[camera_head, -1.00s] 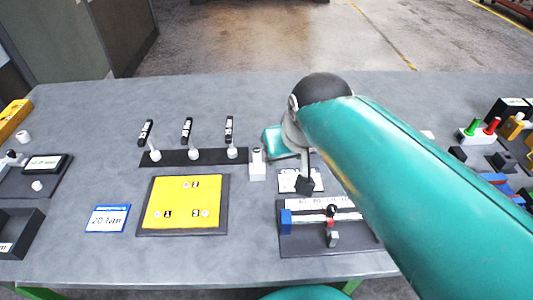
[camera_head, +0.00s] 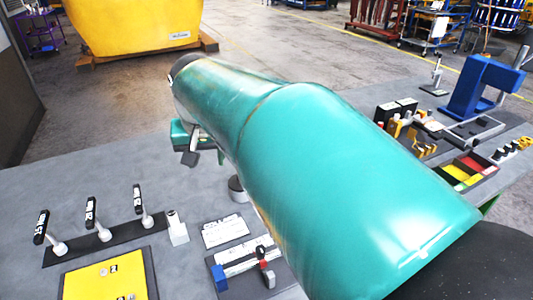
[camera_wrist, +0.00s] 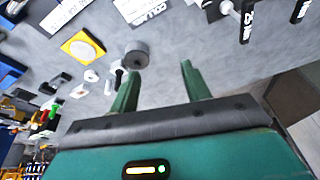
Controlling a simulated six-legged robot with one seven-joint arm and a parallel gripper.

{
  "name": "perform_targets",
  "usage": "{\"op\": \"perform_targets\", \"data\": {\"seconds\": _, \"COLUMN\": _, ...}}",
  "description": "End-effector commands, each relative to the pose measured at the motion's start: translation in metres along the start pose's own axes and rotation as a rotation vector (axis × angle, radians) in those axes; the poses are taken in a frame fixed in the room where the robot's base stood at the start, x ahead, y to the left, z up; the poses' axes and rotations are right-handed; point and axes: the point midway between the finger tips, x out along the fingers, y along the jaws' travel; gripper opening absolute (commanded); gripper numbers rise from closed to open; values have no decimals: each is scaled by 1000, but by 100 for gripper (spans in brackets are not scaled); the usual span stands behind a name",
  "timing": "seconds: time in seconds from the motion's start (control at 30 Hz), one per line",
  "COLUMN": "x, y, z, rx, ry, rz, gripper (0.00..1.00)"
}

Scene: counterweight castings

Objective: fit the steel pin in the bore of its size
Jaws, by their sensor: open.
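My gripper (camera_wrist: 158,86) is open and empty, its two green fingers apart above the grey table. In the head view it hangs at the far part of the table (camera_head: 190,157), partly hidden by my arm. A short grey cylinder (camera_wrist: 136,59) stands just beyond the left finger in the wrist view, outside the fingers. It also shows beside my arm in the head view (camera_head: 236,188). A yellow plate (camera_head: 105,277) with small marked spots lies at the lower left, cut by the frame edge. I cannot tell which thing is the steel pin or the bore.
A dark strip (camera_head: 107,240) carries three white posts with black labelled handles. A white block (camera_head: 177,228) and a white card (camera_head: 225,231) sit to its right. A slide fixture (camera_head: 240,260) is near the front. Colored trays (camera_head: 463,172) and a blue stand (camera_head: 485,88) are at right.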

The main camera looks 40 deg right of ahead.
Motion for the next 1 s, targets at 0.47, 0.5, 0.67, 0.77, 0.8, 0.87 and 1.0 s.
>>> {"op": "perform_targets", "data": {"seconds": 0.47, "x": 76, "y": 123, "z": -161, "rx": 586, "ry": -161, "rz": 132, "gripper": 47}}
{"op": "perform_targets", "data": {"seconds": 0.5, "x": 85, "y": 138, "z": -170, "rx": 637, "ry": -175, "rz": 141, "gripper": 47}}
{"op": "perform_targets", "data": {"seconds": 0.67, "x": 121, "y": 201, "z": -198, "rx": 835, "ry": -222, "rz": 173, "gripper": 47}}
{"op": "perform_targets", "data": {"seconds": 0.77, "x": 137, "y": 231, "z": -206, "rx": 924, "ry": -243, "rz": 187, "gripper": 47}}
{"op": "perform_targets", "data": {"seconds": 0.8, "x": 142, "y": 240, "z": -208, "rx": 951, "ry": -248, "rz": 190, "gripper": 47}}
{"op": "perform_targets", "data": {"seconds": 0.87, "x": 147, "y": 249, "z": -209, "rx": 976, "ry": -254, "rz": 194, "gripper": 47}}
{"op": "perform_targets", "data": {"seconds": 1.0, "x": 157, "y": 256, "z": -207, "rx": 996, "ry": -259, "rz": 198, "gripper": 47}}
